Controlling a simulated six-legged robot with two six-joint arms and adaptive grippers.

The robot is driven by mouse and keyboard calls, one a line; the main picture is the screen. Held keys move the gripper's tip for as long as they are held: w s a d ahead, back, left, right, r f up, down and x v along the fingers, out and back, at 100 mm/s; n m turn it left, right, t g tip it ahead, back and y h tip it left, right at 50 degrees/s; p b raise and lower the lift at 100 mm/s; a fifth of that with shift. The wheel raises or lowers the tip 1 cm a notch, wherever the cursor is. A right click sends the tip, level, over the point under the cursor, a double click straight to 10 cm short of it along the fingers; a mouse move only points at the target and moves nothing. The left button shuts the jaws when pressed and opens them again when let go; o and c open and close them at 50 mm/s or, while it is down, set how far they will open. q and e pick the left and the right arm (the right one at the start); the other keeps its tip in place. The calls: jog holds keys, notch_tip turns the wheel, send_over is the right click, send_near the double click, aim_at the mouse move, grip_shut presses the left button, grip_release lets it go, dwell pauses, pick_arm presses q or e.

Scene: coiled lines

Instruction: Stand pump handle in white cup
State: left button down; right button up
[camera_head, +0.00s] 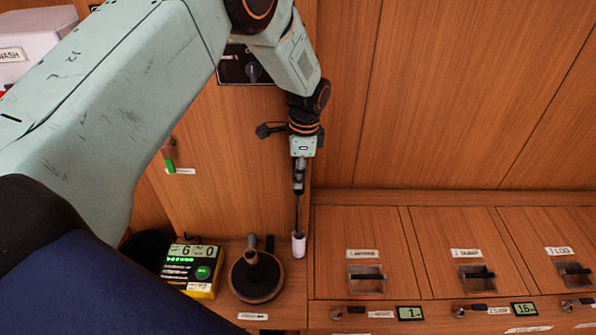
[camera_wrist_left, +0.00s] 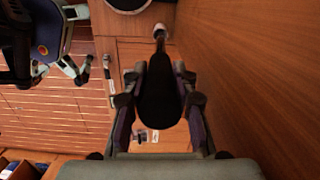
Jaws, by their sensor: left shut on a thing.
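My left gripper (camera_head: 298,188) is shut on the pump handle, pointing down near the wooden wall. The handle's dark, rounded part (camera_wrist_left: 160,95) fills the space between the fingers in the left wrist view. In the head view its thin dark shaft (camera_head: 298,215) hangs about upright below the fingers. The shaft's lower end meets the small white cup (camera_head: 298,246). I cannot tell whether the end is inside the cup or only in front of it. A pale piece at the far end of the shaft also shows in the left wrist view.
A dark round base with an upright post (camera_head: 257,278) stands close left of the cup. A yellow and black device with a green display (camera_head: 192,270) is further left. Labelled wooden bins (camera_head: 365,245) line the right. A wooden wall rises behind.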

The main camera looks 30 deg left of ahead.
pick_arm(q)
jog(key=shift+f, duration=0.3)
jog(key=c, duration=1)
grip_release()
jog(key=shift+o, duration=0.4)
jog(key=shift+o, duration=1.3)
jog(key=shift+r, duration=0.15)
jog(key=shift+w, duration=0.2)
jog(key=shift+c, duration=0.4)
jog(key=shift+r, duration=0.1)
